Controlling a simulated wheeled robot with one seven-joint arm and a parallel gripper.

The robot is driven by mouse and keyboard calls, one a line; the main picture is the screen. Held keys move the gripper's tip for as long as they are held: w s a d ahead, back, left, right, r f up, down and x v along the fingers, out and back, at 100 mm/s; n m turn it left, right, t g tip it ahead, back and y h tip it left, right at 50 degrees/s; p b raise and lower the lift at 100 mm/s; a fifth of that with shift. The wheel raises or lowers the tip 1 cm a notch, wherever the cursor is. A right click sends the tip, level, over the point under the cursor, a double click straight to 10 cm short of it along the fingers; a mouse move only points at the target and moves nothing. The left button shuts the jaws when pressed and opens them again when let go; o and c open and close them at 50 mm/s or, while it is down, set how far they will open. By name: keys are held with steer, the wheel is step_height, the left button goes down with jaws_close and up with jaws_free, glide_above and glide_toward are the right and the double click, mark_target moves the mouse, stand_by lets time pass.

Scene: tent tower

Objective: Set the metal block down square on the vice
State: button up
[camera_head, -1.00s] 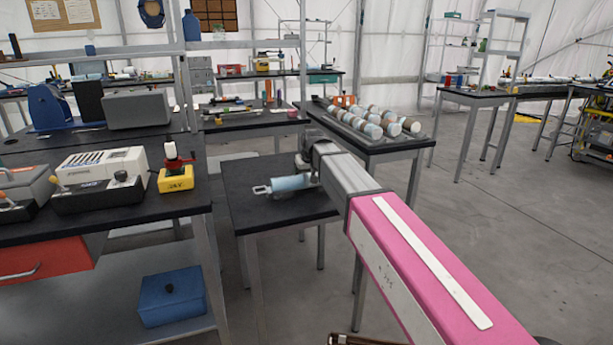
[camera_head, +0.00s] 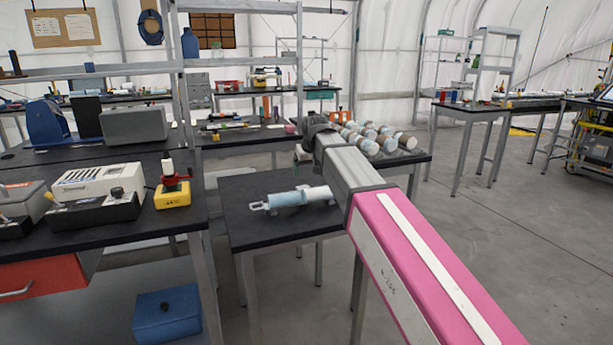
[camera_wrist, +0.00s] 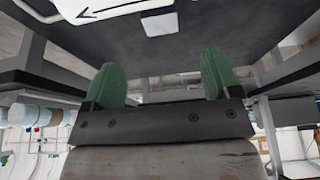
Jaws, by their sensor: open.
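My gripper (camera_wrist: 162,76) shows in the wrist view with two green finger pads apart and nothing between them. A small pale block (camera_wrist: 160,24) lies on a dark surface beyond the fingers, beside a larger white part with a dark arrow-like mark (camera_wrist: 105,8); I cannot tell whether either is the metal block or the vice. In the head view a light blue and white cylindrical fitting (camera_head: 290,199) lies on a small black table (camera_head: 250,225). My arm's end is above and behind it; the fingers are not clear there.
The left bench holds a white device (camera_head: 100,180), a yellow-based red item (camera_head: 172,190) and a grey box (camera_head: 135,125). Behind my arm, a table holds several pale cylinders (camera_head: 385,138). Table legs stand close by. The floor at right (camera_head: 500,230) is open.

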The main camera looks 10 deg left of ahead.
mark_target(303, 187)
steer(key=shift+x, duration=5.35)
steer(key=shift+w+a+r, duration=0.1)
steer(key=shift+w+r, duration=0.05)
steer(key=c, duration=1.1)
steer(key=shift+c, duration=0.7)
steer(key=shift+r, duration=0.1)
